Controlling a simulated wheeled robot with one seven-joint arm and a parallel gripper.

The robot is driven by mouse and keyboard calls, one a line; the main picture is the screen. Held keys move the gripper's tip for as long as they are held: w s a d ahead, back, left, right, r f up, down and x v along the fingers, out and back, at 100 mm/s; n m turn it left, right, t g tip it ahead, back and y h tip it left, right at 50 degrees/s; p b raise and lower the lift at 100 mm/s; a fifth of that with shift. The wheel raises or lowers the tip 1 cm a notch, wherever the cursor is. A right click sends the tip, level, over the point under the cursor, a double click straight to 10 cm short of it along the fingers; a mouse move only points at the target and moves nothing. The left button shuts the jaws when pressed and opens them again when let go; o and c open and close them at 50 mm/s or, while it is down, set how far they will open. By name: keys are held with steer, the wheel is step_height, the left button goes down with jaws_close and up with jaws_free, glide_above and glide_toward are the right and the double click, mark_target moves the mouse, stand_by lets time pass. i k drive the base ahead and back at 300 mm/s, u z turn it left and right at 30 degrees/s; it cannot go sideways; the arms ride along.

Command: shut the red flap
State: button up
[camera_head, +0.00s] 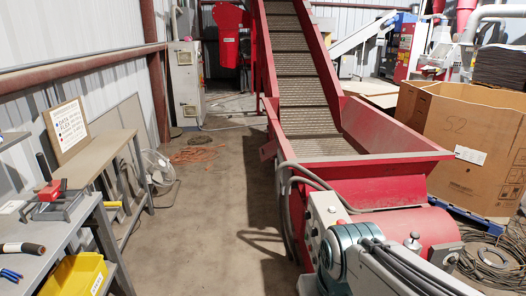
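The red conveyor hopper (375,171) stands in the middle right, with its sloped belt (295,65) rising away to the back. Its flared walls stand open at the top. A red panel or housing (229,37) is at the back, left of the belt; I cannot tell whether it is hinged. I cannot tell for certain which red part is the flap, nor whether it is open or shut. My gripper is not in view.
A workbench with a red-and-grey tool (54,194) and a yellow bin (76,275) is at left. A large cardboard box (465,143) and coiled cable (492,258) are at right. The concrete aisle (215,225) is largely clear.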

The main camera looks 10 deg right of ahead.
mark_target(268, 150)
steer(key=u, duration=0.15)
steer(key=i, duration=2.4)
steer(key=u, duration=0.15)
steer(key=i, duration=3.15)
steer(key=z, duration=0.35)
steer(key=i, duration=1.7)
steer(key=z, duration=0.1)
